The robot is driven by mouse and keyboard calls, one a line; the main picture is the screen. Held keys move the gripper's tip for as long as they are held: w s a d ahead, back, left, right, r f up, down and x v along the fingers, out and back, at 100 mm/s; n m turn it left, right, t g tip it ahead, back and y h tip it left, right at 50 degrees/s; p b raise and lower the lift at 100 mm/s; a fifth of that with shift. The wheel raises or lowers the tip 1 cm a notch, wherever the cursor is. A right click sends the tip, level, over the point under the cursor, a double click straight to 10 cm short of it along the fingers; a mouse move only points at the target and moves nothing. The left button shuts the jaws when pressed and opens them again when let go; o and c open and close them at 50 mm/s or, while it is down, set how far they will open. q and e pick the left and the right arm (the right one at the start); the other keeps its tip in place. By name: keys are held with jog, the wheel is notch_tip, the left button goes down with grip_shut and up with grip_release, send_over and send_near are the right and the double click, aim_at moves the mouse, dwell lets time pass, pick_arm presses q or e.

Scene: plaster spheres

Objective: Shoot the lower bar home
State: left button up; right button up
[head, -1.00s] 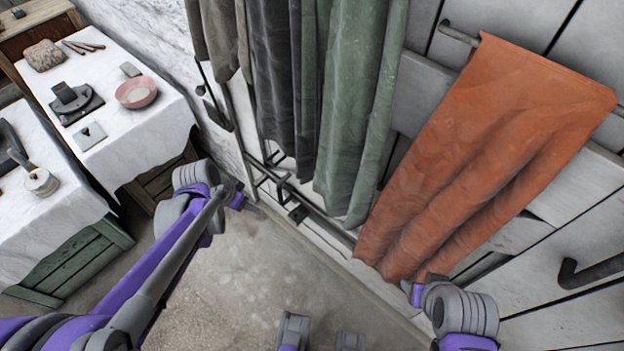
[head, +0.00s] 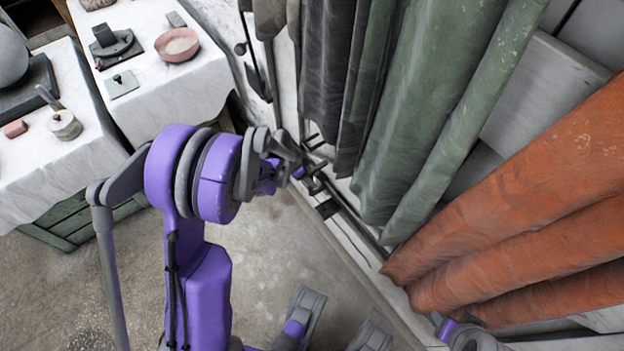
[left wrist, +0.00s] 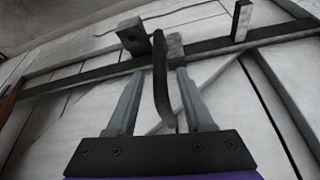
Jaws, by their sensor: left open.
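The lower bar (left wrist: 225,43) is a long dark bar running across pale door boards in the left wrist view. A dark curved handle (left wrist: 160,80) hangs down from it. My left gripper (left wrist: 160,74) is open, with one finger on each side of the handle; I cannot tell whether they touch it. In the head view my left gripper (head: 308,178) is low at the door, beside the bar, partly hidden by my arm. My right arm's end (head: 455,332) shows at the bottom edge by the orange cloth; its fingers are not clear.
Green cloth (head: 425,110) and orange cloth (head: 530,200) hang over the door above the bar. A dark block (left wrist: 134,35) and an upright bracket (left wrist: 242,20) stand at the bar. White-covered tables with a pink bowl (head: 177,45) are at left. The floor (head: 265,270) is clear.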

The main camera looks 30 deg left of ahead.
pick_arm(q)
jog(key=shift+x, duration=1.1)
jog(key=shift+d, duration=0.1)
grip_shut()
dwell(0.6)
